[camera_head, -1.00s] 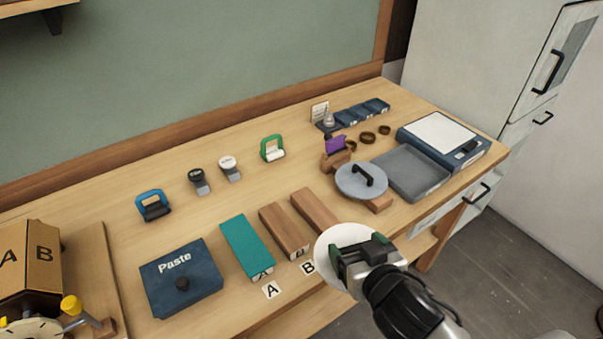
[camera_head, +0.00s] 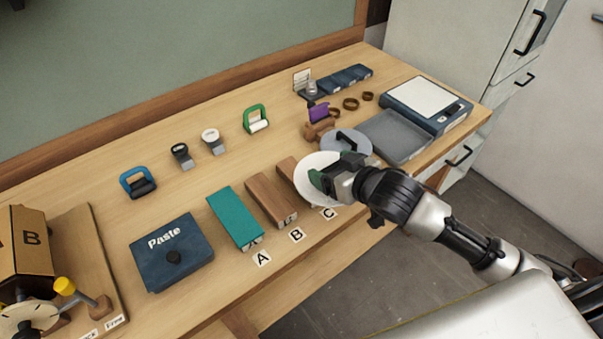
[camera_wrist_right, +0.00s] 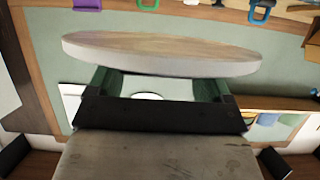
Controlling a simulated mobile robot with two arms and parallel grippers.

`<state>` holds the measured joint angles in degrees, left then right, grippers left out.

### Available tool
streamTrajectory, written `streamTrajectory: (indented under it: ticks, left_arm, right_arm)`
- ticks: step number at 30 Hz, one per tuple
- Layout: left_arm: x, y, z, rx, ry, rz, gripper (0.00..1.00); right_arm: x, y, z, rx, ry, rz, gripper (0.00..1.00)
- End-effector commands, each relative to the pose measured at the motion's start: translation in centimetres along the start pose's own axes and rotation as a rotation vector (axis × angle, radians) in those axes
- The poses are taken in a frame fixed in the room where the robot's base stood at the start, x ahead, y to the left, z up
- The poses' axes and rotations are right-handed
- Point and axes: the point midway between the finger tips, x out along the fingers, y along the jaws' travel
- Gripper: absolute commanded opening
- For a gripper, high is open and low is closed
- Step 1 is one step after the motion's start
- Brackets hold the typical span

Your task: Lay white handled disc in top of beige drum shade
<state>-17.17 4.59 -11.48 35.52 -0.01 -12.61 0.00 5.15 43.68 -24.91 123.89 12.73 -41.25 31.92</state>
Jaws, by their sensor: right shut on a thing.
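The white disc (camera_head: 303,182) is held in my right gripper (camera_head: 333,178), above the front part of the table. My right gripper is shut on it, and its dark fingers hide the handle in the head view. In the right wrist view, the disc (camera_wrist_right: 160,58) is seen nearly edge-on beyond the green fingers (camera_wrist_right: 157,88). It overlaps the third wooden block and part of a grey handled disc (camera_head: 352,139) in the head view. I see no beige drum shade in either view. My left gripper is not in view.
A teal block (camera_head: 234,217) and a brown block (camera_head: 271,200) lie by labels A and B. A navy Paste box (camera_head: 172,262) is to their left. A grey tray (camera_head: 398,138) is beyond my right gripper. A cardboard box (camera_head: 30,250) stands at left.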

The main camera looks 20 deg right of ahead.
Motion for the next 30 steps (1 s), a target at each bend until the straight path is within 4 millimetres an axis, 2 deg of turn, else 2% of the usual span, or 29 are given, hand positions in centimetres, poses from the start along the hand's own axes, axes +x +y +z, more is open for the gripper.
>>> streamTrajectory:
  ticks: [12, 15, 18, 23, 27, 30]
  left_arm:
    - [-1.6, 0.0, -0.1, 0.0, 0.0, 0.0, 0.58]
    - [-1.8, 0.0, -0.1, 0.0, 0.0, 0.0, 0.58]
    - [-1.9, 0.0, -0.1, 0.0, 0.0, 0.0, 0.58]
    - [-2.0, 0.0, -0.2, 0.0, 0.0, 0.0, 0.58]
    - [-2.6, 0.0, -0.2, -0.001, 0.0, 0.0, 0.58]
    - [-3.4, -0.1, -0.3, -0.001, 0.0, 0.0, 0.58]
  right_arm:
    - [9.2, 0.6, 1.0, 0.002, 0.002, 0.001, 0.52]
    - [11.0, 0.7, 1.3, 0.001, 0.003, 0.0, 0.52]
    - [12.1, 0.8, 1.5, 0.0, 0.003, 0.0, 0.52]
    - [12.9, 0.8, 2.1, 0.0, 0.0, 0.0, 0.52]
    - [13.6, 0.8, 3.9, 0.001, -0.003, 0.0, 0.52]
    - [13.9, 0.8, 4.5, 0.001, 0.0, 0.0, 0.52]
